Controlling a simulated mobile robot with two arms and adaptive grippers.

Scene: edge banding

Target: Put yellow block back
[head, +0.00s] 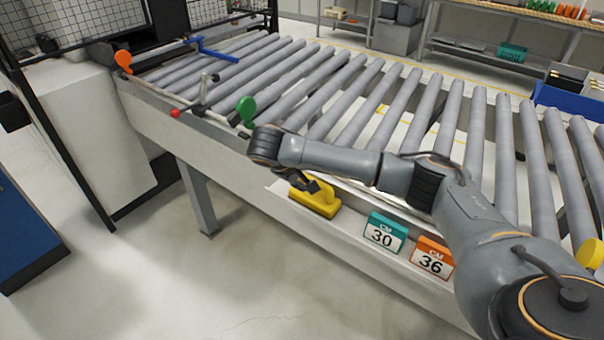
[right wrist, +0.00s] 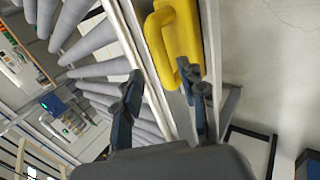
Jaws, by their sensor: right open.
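The yellow block (head: 315,200), which has a handle, sits on the narrow white ledge along the near side of the roller conveyor, at its left end. It also shows at the top of the right wrist view (right wrist: 184,28), with its handle loop toward the gripper. My right gripper (head: 309,186) is just above the block in the head view. In the right wrist view its two fingers (right wrist: 162,88) are spread apart. One finger overlaps the handle's end; I cannot tell whether it touches. My left gripper is not in view.
A teal box marked 30 (head: 385,232) and an orange box marked 36 (head: 432,258) stand on the ledge right of the block. The roller conveyor (head: 340,95) lies behind my right arm. Open floor (head: 250,280) lies in front of the ledge.

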